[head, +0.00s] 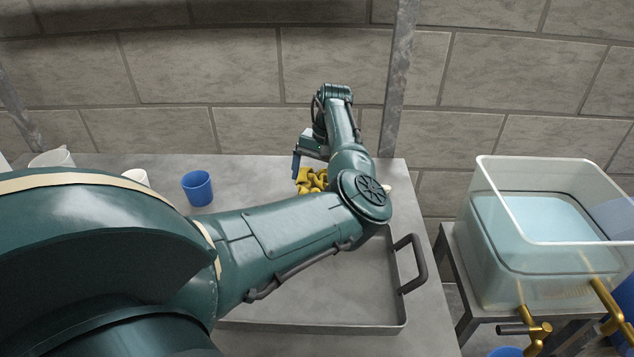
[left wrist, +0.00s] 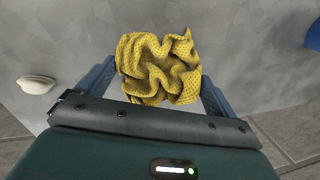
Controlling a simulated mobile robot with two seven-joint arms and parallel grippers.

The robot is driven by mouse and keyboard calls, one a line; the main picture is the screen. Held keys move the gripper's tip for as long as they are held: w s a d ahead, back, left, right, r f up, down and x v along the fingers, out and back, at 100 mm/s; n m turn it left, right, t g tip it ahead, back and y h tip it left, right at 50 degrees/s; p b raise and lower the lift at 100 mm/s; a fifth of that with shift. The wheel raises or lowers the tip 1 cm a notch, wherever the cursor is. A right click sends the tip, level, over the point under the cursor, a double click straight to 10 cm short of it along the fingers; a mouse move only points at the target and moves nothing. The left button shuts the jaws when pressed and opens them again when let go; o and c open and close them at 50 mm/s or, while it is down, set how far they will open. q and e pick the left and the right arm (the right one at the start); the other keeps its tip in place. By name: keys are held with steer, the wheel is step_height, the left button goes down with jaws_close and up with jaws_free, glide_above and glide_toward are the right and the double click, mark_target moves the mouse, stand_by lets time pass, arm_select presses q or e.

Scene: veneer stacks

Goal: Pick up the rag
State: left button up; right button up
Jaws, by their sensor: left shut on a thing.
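The rag is a crumpled yellow cloth (head: 310,180) on the grey table, towards its back edge in the head view, partly hidden by my left arm. In the left wrist view the rag (left wrist: 160,68) lies bunched between the two blue fingers. My left gripper (head: 297,166) is at the rag, pointing down, and it is shut on the cloth; it also shows in the left wrist view (left wrist: 158,90). I cannot tell whether the rag is clear of the table. My right gripper is in neither view.
A grey tray (head: 404,300) with a dark handle (head: 413,262) lies under my left arm. A blue cup (head: 197,188), a white cup (head: 136,177) and a white jug (head: 53,158) stand at the left. A clear tub of water (head: 530,262) is on a stand at the right.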

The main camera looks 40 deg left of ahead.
mark_target(318, 177)
arm_select(q)
step_height(318, 177, up, 18)
steer(key=p, duration=0.1)
steer(key=shift+p, duration=0.35)
steer(key=o, duration=0.4)
steer(key=shift+c, duration=0.2)
steer(key=c, duration=0.3)
steer(key=shift+a, duration=0.1)
